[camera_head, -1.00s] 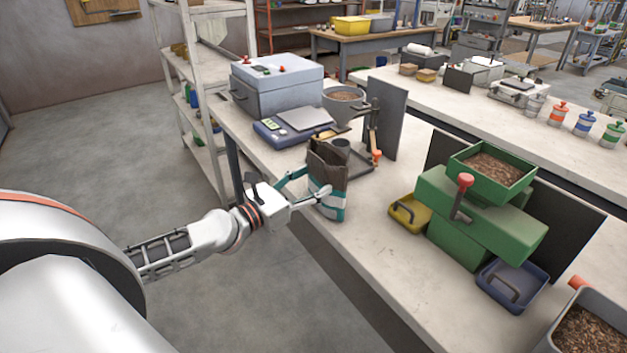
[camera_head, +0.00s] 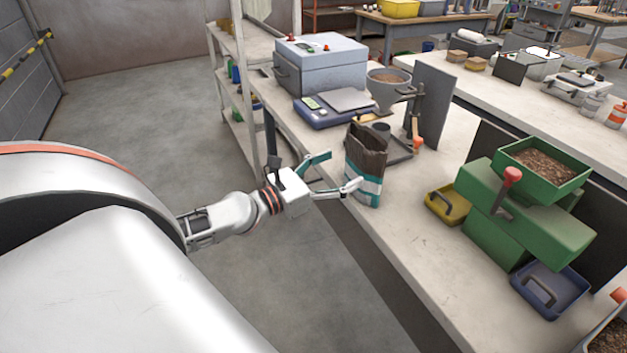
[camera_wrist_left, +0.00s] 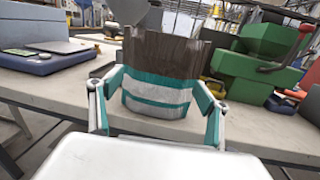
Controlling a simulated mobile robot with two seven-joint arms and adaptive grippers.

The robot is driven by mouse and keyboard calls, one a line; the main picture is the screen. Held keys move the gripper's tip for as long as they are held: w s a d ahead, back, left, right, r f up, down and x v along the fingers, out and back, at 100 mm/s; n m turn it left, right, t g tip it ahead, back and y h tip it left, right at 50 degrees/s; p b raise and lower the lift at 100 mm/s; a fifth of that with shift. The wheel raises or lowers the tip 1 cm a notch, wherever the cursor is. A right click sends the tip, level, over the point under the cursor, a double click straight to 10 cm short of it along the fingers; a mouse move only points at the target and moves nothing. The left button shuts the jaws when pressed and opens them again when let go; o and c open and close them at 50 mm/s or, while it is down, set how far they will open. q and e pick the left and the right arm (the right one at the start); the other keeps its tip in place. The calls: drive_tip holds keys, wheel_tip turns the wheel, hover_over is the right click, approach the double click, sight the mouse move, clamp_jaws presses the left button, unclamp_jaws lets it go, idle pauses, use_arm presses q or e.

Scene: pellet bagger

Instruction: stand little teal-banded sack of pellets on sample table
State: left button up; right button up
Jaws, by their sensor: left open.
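The sack (camera_head: 366,152) has a dark brown upper part and teal and white bands low down. It stands upright on the pale bench (camera_head: 400,232), near its front edge. In the left wrist view the sack (camera_wrist_left: 165,58) fills the middle. My left gripper (camera_head: 335,174) is open at the near side of the sack, one finger to each side of it. Its teal-padded fingers also flank the sack in the left wrist view (camera_wrist_left: 160,92). I cannot tell whether a pad touches the sack. My right gripper is not in view. Which surface is the sample table is not clear.
Behind the sack are a blue scale (camera_head: 333,108), a grey box machine (camera_head: 320,65) and a funnel stand (camera_head: 390,88). To the right are a yellow tray (camera_head: 446,205), a green pellet machine (camera_head: 525,215) and a blue tray (camera_head: 549,288). The bench front is clear.

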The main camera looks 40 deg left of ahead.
use_arm(q)
drive_tip(key=v, duration=0.8)
drive_tip(key=shift+s, duration=0.1)
